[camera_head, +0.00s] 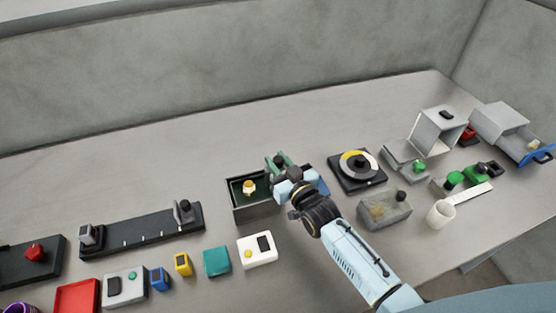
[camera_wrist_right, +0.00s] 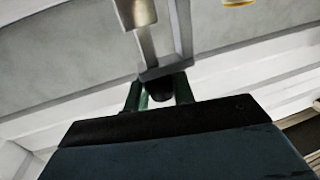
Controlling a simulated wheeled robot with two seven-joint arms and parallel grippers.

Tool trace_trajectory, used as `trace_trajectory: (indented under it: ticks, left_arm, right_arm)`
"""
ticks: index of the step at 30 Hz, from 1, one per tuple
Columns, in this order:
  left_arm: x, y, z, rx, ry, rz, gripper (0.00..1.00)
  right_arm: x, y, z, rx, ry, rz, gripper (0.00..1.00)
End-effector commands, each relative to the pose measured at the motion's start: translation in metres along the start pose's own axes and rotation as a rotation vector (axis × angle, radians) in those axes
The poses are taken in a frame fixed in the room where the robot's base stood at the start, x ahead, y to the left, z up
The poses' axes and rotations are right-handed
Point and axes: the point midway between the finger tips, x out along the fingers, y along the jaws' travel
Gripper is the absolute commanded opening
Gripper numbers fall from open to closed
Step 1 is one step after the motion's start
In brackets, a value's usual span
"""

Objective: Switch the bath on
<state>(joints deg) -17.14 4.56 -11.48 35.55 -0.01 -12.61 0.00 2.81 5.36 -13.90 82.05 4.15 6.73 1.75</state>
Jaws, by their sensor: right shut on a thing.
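An open dark box (camera_head: 254,211) with a green inside stands at mid-table and holds a yellow-and-white piece (camera_head: 249,187). I cannot tell for sure whether this box is the bath. My right gripper (camera_head: 281,163), with green fingers, is at the box's right end, and its arm hides that side. In the right wrist view the fingers (camera_wrist_right: 160,92) are shut on a small dark piece (camera_wrist_right: 161,90) below a grey bracket (camera_wrist_right: 166,71). The piece is mostly hidden, so I cannot tell if it is a switch. My left gripper is not in view.
A round dial on a black base (camera_head: 358,168) and a grey block with a black knob (camera_head: 384,211) are right of my gripper. A white box with a yellow button (camera_head: 257,250) is in front. The back of the table is clear.

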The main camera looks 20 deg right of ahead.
Motion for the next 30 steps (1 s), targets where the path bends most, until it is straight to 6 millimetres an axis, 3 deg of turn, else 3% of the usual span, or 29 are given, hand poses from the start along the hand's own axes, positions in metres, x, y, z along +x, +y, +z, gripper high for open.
trace_trajectory:
  ticks: [1,6,17,18,22,30]
  left_arm:
    - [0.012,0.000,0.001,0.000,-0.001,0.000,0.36]
    - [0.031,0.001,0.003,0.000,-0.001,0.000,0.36]
    - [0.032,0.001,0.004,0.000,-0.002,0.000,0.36]
    - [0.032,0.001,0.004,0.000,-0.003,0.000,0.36]
    - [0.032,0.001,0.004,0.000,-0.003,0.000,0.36]
    - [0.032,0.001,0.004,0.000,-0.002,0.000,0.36]
  right_arm:
    - [-0.001,0.000,0.017,0.000,-0.008,0.000,0.00]
    - [-0.001,0.000,0.044,0.000,-0.010,0.000,0.00]
    - [-0.002,-0.001,0.049,0.000,-0.015,-0.001,0.00]
    - [-0.002,-0.001,0.050,0.000,-0.016,-0.001,0.27]
    - [-0.002,-0.001,0.049,0.000,-0.016,-0.001,0.44]
    - [-0.003,-0.002,0.049,0.000,-0.015,-0.002,0.45]
